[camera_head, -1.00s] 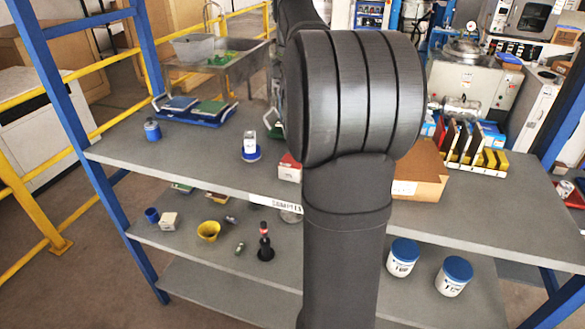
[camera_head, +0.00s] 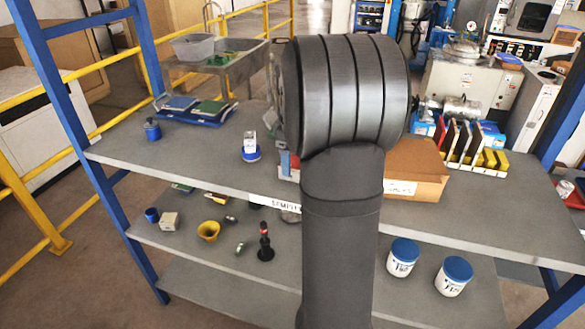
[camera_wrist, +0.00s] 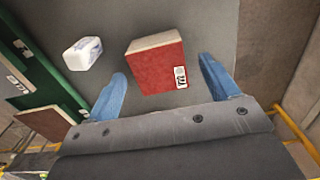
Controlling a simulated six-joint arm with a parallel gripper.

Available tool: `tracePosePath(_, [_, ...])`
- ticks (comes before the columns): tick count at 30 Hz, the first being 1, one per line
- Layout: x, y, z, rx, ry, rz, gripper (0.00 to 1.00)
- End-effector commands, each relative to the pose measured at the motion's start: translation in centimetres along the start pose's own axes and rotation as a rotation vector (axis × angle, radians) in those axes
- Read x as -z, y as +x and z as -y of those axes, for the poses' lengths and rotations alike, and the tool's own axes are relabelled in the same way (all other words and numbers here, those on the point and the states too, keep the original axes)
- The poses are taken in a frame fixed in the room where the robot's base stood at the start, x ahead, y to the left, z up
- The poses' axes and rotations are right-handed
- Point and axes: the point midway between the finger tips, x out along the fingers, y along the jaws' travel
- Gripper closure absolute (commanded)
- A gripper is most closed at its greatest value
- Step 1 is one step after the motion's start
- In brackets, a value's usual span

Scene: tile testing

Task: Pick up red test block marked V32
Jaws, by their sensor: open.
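The red test block (camera_wrist: 157,72) lies on the grey surface in the wrist view, with a pale side face and a small white label at its right edge; the label is too small to read surely. My gripper (camera_wrist: 163,68) is open, with one blue finger to the left of the block and one to the right. Gaps show between the block and both fingers. In the head view, a small part of the red block (camera_head: 295,161) shows beside my arm, with a blue finger at its left. My arm hides the rest.
A small white object (camera_wrist: 82,53) lies left of the block in the wrist view, beside a green item (camera_wrist: 38,60) and a red-brown piece (camera_wrist: 43,123). In the head view, a cardboard box (camera_head: 418,172) stands right of my arm, and a white bottle (camera_head: 250,141) stands left.

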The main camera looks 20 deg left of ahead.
Motion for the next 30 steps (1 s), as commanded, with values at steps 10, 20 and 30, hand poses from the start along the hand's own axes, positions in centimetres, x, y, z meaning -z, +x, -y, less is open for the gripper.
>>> tracePosePath(10, [0.0,2.5,0.0,-0.001,0.000,0.000,0.20])
tracePosePath(20, [0.0,2.4,0.0,-0.001,0.000,0.000,0.65])
tracePosePath(30, [0.0,2.3,-0.1,-0.002,0.000,-0.001,0.80])
